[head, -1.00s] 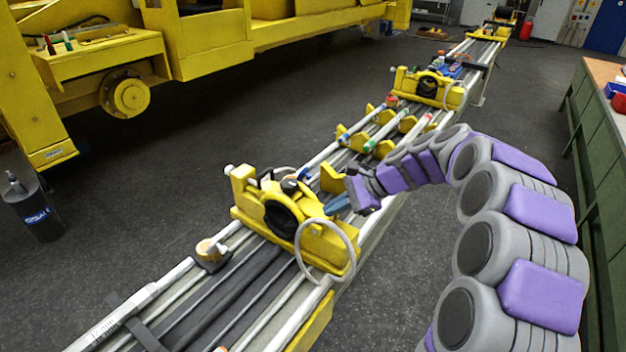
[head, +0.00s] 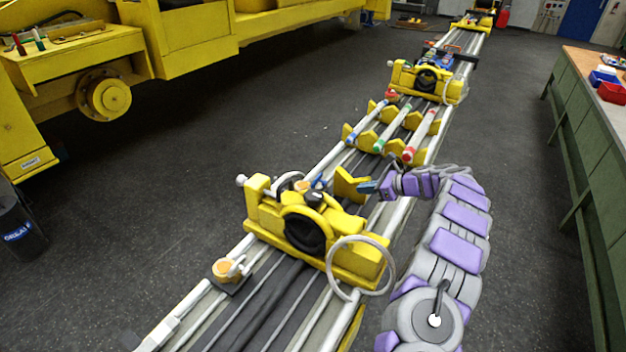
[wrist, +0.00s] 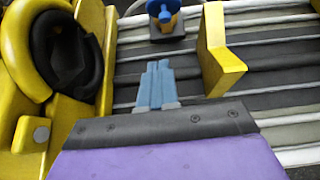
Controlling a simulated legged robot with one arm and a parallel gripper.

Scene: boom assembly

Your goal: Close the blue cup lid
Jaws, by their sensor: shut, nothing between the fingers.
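A small blue cup part (wrist: 163,18) stands on a dark base at the top of the wrist view. A blue ring-like piece, which looks like its lid, rises at its upper end, cut by the frame edge; I cannot tell how far open it is. In the head view a small blue part (head: 319,184) shows behind the yellow clamp block. My gripper (wrist: 157,66) is shut and empty, its blue fingers pointing toward the cup with a gap between. In the head view my gripper (head: 364,187) is right of the cup, close to a yellow bracket (head: 348,184).
The yellow clamp block (head: 262,208) with a black ring stands left of my fingers in the wrist view. The yellow bracket (wrist: 222,68) stands to their right. A grey hoop (head: 338,250) and an orange-topped cup (head: 227,268) are nearer. White and dark rails run between them.

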